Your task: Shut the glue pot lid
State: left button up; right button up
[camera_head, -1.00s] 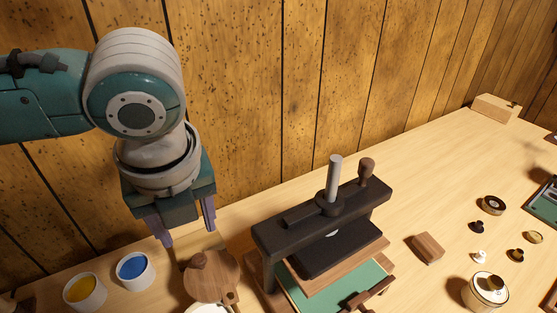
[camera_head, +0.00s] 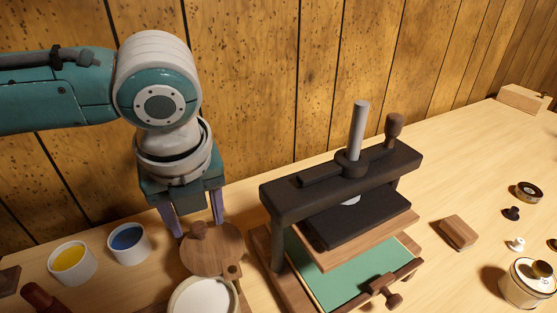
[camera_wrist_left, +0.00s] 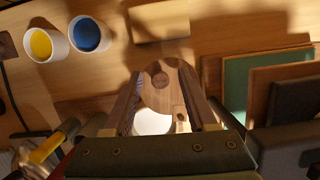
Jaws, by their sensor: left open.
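The glue pot's round wooden lid (camera_head: 222,255) has a darker knob (camera_head: 198,231) and is swung off to the far side of the round white pot (camera_head: 204,297). A small wooden peg shows at the lid's right edge. The lid also shows in the left wrist view (camera_wrist_left: 160,98), with the white pot (camera_wrist_left: 152,122) partly hidden below it. My left gripper (camera_head: 198,227) is open, pointing down at the lid, with its fingers on either side of the knob. I cannot tell whether they touch it. My right gripper is not in view.
Yellow (camera_head: 72,262) and blue (camera_head: 129,243) paint cups stand left of the lid. A dark press (camera_head: 340,185) with a green bed stands close on the right. Farther right are a wood block (camera_head: 457,233) and a lidded cream pot (camera_head: 527,285). The wood wall is behind.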

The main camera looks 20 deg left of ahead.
pick_arm(q)
jog(key=shift+f, duration=0.2)
dwell(0.5)
jog(key=shift+f+b, duration=0.35)
jog(key=shift+f, duration=0.05)
jog(key=shift+f, duration=0.1)
jog(key=shift+r+p, duration=0.25)
jog(key=shift+p, duration=0.3)
